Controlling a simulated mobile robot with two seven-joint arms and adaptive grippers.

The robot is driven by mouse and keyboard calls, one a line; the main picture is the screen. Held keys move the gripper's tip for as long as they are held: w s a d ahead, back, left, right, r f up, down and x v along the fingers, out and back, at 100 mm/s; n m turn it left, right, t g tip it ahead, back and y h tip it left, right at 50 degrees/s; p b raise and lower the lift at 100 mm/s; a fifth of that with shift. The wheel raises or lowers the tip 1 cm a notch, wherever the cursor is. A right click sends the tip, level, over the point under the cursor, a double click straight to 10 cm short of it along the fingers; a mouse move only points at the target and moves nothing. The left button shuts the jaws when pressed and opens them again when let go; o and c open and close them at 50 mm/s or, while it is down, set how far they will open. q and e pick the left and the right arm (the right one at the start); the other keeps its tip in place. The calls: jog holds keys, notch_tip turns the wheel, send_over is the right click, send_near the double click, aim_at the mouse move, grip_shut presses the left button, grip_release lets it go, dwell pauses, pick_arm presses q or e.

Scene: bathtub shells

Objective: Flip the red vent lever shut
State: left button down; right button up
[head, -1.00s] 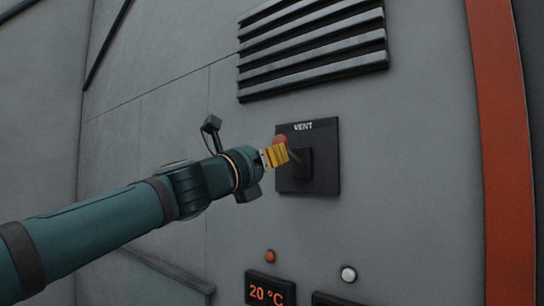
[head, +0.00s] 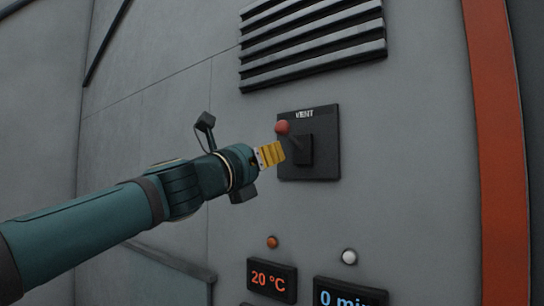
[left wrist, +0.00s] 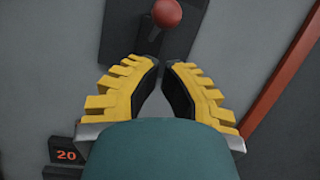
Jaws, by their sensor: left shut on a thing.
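The red vent lever (head: 282,127) has a round red knob on a dark shaft, sticking out from a black housing on the black VENT plate (head: 325,165). In the head view the knob is up and left of the housing. In the left wrist view the knob (left wrist: 167,12) is at the top, beyond the fingertips. My left gripper (head: 283,151) has yellow fingers, just below the knob by the shaft. In the left wrist view its fingertips (left wrist: 167,66) are close together, shut on the lever; the exact contact is not clear. My right gripper is not in view.
A slatted grille (head: 312,45) is above the plate. Below are an orange button (head: 272,242), a white button (head: 349,257), a 20 °C display (head: 271,280) and a blue-lit display (head: 350,296). An orange-red strip (head: 500,150) runs down the right. The wall around the plate is clear.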

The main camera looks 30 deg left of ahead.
pick_arm(q)
jog(key=s+r+p, duration=0.2)
jog(key=s+r, duration=0.2)
jog(key=s, duration=0.2)
jog(key=shift+s+a+r+p, duration=0.25)
jog(key=shift+a+r+p, duration=0.05)
jog(key=shift+a, duration=0.15)
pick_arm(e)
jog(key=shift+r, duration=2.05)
